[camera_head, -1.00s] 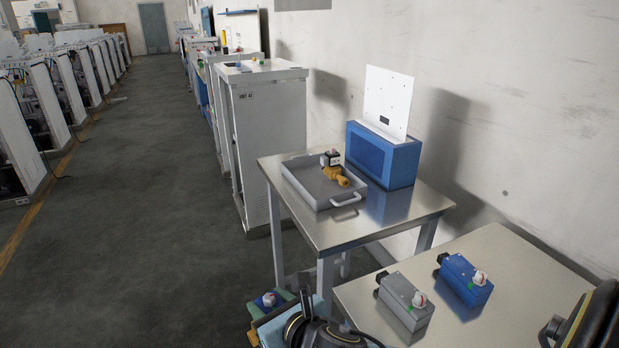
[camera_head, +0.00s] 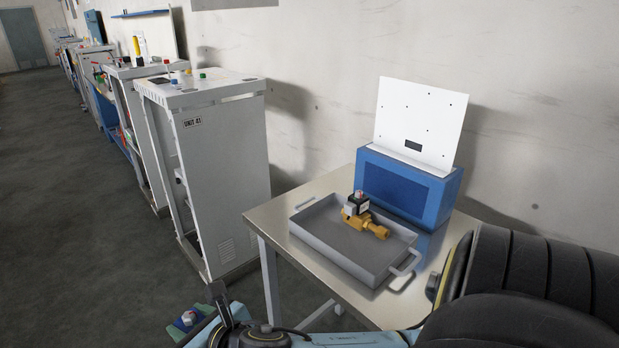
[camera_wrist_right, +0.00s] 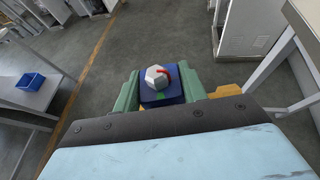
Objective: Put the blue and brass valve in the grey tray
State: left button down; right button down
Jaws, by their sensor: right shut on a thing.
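My right gripper (camera_head: 191,320) is at the bottom of the head view, left of and in front of the steel table. It is shut on the blue and brass valve (camera_head: 187,317). In the right wrist view, its green fingers (camera_wrist_right: 158,92) close on the valve's blue block (camera_wrist_right: 162,98), which has a pale knob with a red mark. Some brass shows beside the right finger. The grey tray (camera_head: 325,255) stands on the table, apart from the gripper. Another valve, black and brass (camera_head: 366,219), lies inside it. My left gripper is not in view.
The steel table (camera_head: 262,212) also holds a blue box (camera_head: 405,190) with a white panel (camera_head: 420,125), behind the tray. A white cabinet (camera_head: 225,180) stands left of the table. The tray's front and left parts are bare. Floor at left is clear.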

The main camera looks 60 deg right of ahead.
aim_at(346, 245)
jog(key=i, duration=1.55)
jog(key=z, duration=2.4)
